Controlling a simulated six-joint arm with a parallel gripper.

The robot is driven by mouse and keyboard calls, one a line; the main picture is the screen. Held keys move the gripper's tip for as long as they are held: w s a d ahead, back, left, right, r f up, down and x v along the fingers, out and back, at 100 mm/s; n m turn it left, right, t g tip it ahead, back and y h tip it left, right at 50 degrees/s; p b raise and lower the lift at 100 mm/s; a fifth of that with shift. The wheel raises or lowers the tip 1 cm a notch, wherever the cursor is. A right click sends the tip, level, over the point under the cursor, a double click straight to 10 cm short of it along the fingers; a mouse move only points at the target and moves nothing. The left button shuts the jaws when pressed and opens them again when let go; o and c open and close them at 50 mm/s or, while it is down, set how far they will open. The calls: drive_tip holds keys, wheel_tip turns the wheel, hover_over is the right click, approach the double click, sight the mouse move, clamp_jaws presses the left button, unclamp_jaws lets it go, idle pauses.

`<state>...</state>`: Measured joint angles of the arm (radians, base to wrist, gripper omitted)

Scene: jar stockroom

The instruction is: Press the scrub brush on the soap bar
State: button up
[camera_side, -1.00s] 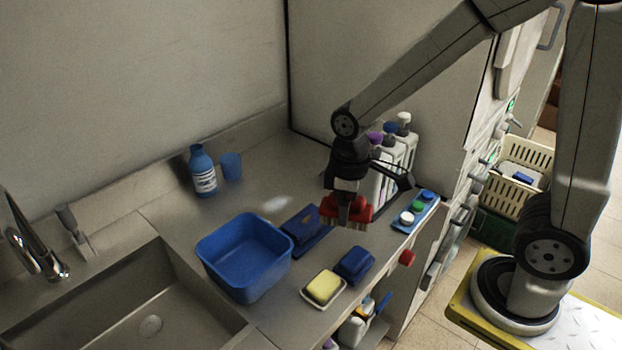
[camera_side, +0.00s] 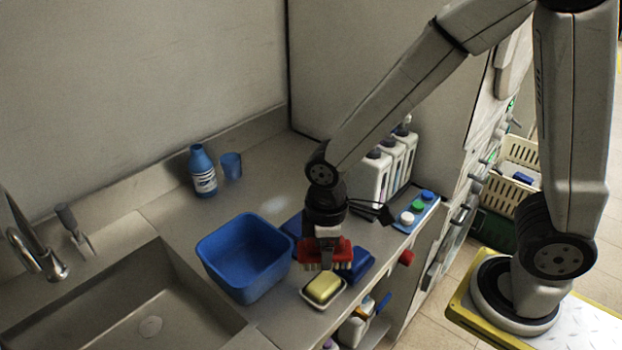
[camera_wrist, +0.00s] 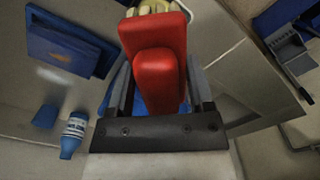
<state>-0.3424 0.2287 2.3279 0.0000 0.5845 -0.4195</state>
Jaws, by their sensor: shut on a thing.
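The scrub brush (camera_side: 340,251) has a red body and pale bristles pointing down. My gripper (camera_side: 324,238) is shut on it and holds it over the counter, just behind and above the soap bar. In the wrist view the red brush (camera_wrist: 155,60) fills the middle, between the fingers of my gripper (camera_wrist: 158,90). The yellow soap bar (camera_side: 323,289) lies in a white dish (camera_side: 325,305) near the counter's front edge. The bristles look apart from the soap in the side view; the exact gap is hard to tell.
A blue basin (camera_side: 245,285) stands left of the soap. A blue bottle (camera_side: 202,172) and cup (camera_side: 231,165) stand at the back. The sink (camera_side: 140,310) is at left; white dispensers (camera_side: 380,172) stand behind the arm.

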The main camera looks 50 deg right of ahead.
hover_over(324, 282)
drive_tip(key=shift+f, duration=2.75)
drive_tip(key=shift+f, duration=0.65)
idle(0.6)
drive_tip(key=shift+r, duration=3.6)
drive_tip(key=shift+w, duration=0.1)
drive_tip(key=shift+w+d+m, duration=0.4)
drive_tip(key=shift+w+d, duration=0.05)
drive_tip(key=w+d+m, duration=0.4)
drive_tip(key=d, duration=0.4)
drive_tip(key=w+d+f+m, duration=0.1)
drive_tip(key=w+d+m, duration=0.3)
drive_tip(key=d, duration=0.4)
drive_tip(key=shift+w+d+f, duration=0.2)
drive_tip(key=shift+w+d, duration=0.05)
drive_tip(key=shift+w, duration=0.05)
